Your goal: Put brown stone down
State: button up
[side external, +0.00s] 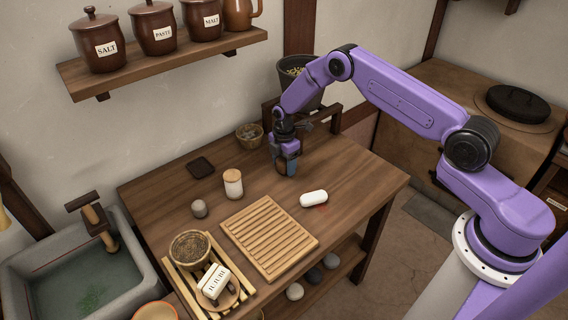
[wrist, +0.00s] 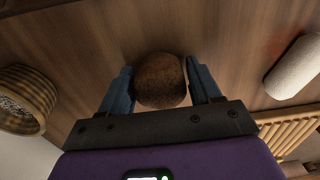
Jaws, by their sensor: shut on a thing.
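The brown stone (wrist: 160,80) is round and speckled and sits between the two blue fingers in the wrist view. My gripper (wrist: 160,88) is shut on it, one finger on each side. In the side external view my gripper (side external: 287,168) points down, low over the back right part of the wooden table (side external: 345,170). The stone is mostly hidden by the fingers there. I cannot tell whether the stone touches the table.
A white rounded block (side external: 313,198) lies in front of my gripper. A slatted board (side external: 268,238), a lidded jar (side external: 233,183), a grey stone (side external: 199,208), a dark square coaster (side external: 201,166) and a small basket (side external: 249,135) stand around. The table's right side is clear.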

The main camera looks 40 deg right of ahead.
jog(key=shift+f, duration=0.25)
jog(key=o, duration=1.2)
jog(key=shift+o, duration=0.2)
notch_tip(320, 180, up, 12)
jog(key=shift+r, duration=0.2)
jog(key=s+a+r+m, duration=0.1)
jog(key=s+a+r, duration=0.55)
jog(key=s, duration=0.25)
jog(key=s+a+r+m, duration=0.1)
jog(key=s+a+r, duration=0.4)
jog(key=s+r, duration=0.3)
jog(key=s+d+r+m, duration=0.1)
jog(key=s+d, duration=0.2)
jog(key=s, duration=1)
jog(key=s+d+r+m, duration=0.2)
jog(key=s+d, duration=0.2)
jog(key=s, duration=0.9)
jog(key=shift+s, duration=0.25)
